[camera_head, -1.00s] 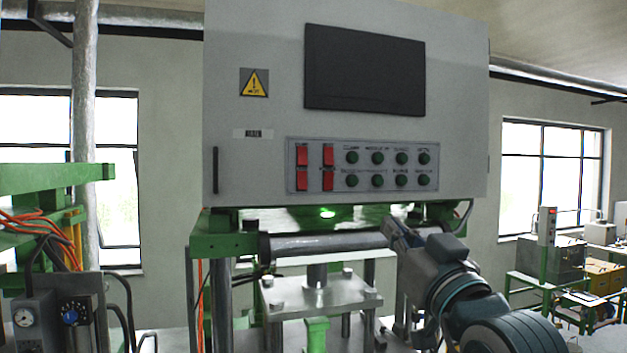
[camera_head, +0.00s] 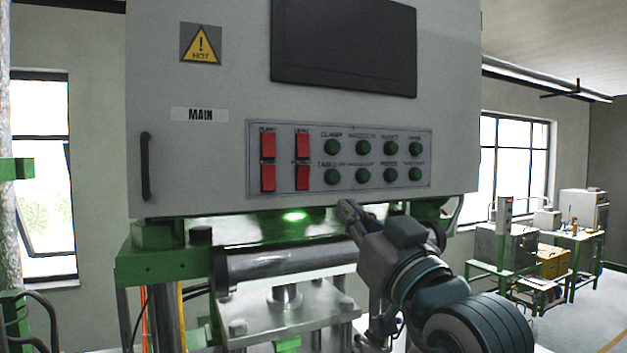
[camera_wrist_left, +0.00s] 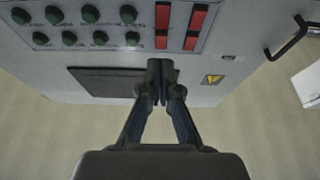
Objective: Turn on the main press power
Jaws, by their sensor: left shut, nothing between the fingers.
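The grey press cabinet (camera_head: 220,85) fills the middle of the head view. It carries a "MAIN" label (camera_head: 200,114) above a dark vertical handle (camera_head: 146,165) on its left side. Its control panel (camera_head: 340,158) has red rocker switches (camera_head: 267,142) in two columns at left and round green buttons (camera_head: 390,147) at right. The switches (camera_wrist_left: 196,20) and buttons (camera_wrist_left: 90,14) also show inverted in the left wrist view. My left gripper (camera_head: 347,210) is below the panel, apart from the switches. Its fingers are shut and empty in the left wrist view (camera_wrist_left: 158,75). My right gripper is out of view.
A dark screen (camera_head: 345,45) and a yellow "HOT" sign (camera_head: 200,44) are on the cabinet above the panel. A thick metal cylinder (camera_head: 290,258) and green frame (camera_head: 160,268) lie below it. Benches with equipment (camera_head: 520,245) stand farther right.

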